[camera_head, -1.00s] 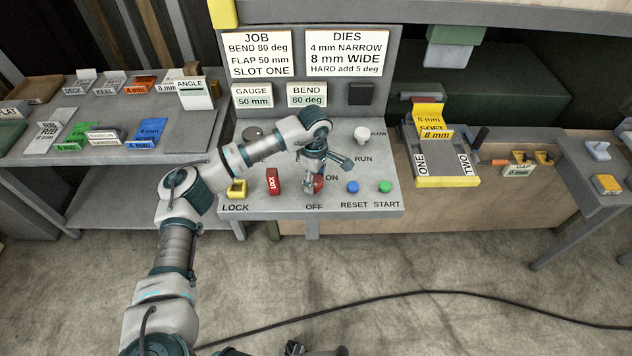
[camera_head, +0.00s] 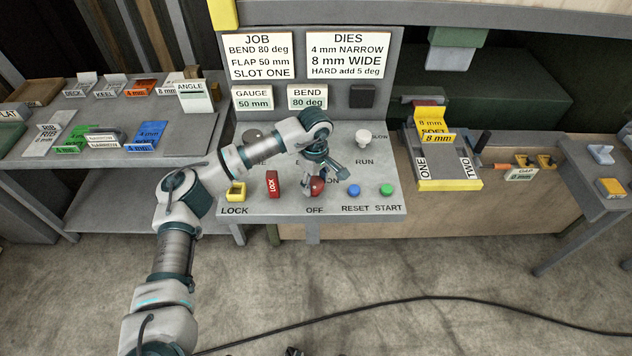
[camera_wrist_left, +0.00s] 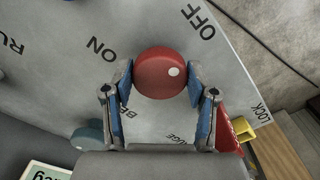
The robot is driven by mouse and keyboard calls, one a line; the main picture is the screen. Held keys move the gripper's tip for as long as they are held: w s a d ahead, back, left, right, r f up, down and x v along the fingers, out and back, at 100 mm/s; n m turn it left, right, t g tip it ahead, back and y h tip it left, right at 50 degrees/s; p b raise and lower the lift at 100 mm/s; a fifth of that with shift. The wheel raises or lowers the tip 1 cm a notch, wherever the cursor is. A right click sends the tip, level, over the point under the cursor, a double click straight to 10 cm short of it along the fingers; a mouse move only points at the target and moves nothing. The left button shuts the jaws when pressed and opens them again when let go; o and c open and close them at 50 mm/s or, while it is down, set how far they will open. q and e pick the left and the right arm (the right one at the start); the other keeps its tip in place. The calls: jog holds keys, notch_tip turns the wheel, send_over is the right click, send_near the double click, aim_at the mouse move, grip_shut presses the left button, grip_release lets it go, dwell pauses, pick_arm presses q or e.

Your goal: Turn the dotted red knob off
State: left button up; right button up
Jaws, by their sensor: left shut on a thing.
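The red knob (camera_head: 317,187) stands near the front of the grey control panel (camera_head: 375,208), between the printed ON and OFF. In the left wrist view the knob (camera_wrist_left: 158,75) is round with one white dot (camera_wrist_left: 174,71). The dot sits on its right side there; OFF is printed to the upper right and ON to the left. My left gripper (camera_head: 322,180) is over the knob from above. In the left wrist view its two blue-padded fingers (camera_wrist_left: 160,86) are shut on the knob, one on each side.
Left of the knob are a red LOCK tag (camera_head: 273,184) and a yellow holder (camera_head: 236,191). To the right are a blue RESET button (camera_head: 353,190) and a green START button (camera_head: 387,190), close by.

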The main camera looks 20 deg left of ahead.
aim_at(314, 181)
pick_arm(q)
jog(key=o, duration=1.2)
jog(key=shift+w+a+f, duration=0.1)
jog(key=shift+a+f, duration=0.05)
jog(key=shift+c, duration=0.2)
jog(key=shift+w+a, duration=0.1)
jog(key=shift+w, duration=0.05)
jog(key=shift+r, duration=0.45)
notch_tip(314, 181, up, 11)
jog(key=shift+f, duration=0.1)
